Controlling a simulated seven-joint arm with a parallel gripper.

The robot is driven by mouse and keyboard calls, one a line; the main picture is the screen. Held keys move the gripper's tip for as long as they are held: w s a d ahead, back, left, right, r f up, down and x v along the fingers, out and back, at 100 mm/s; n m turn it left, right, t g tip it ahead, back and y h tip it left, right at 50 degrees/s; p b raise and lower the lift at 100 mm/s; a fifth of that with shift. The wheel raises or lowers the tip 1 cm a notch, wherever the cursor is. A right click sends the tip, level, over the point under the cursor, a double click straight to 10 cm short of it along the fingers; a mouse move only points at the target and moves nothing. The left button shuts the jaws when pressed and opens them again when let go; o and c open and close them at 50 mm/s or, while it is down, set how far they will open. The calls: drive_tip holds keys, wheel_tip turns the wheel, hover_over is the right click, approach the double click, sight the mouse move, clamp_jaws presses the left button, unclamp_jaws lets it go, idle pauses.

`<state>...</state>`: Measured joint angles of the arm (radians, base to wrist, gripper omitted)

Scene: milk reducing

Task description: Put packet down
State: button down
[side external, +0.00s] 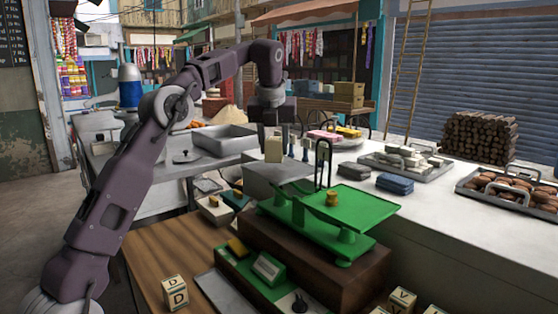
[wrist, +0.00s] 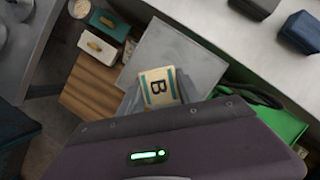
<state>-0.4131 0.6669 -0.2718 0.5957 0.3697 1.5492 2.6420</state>
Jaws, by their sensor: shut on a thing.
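A cream packet (side external: 273,150) hangs at the end of my gripper (side external: 275,137). In the wrist view the packet (wrist: 159,86) shows a dark letter B and sits between the fingers. My gripper is shut on it. A flat grey surface (side external: 290,168) lies under and around the packet in the side view, and a grey square surface (wrist: 182,55) lies beyond it in the wrist view. I cannot tell whether the packet touches that surface. The packet's lower end is hidden in the wrist view.
A green balance scale (side external: 345,210) stands close in front, on a brown block. A lettered D block (side external: 175,292) sits on the wooden table, with more at the lower right.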

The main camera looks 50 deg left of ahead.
drive_tip(key=shift+f, duration=1)
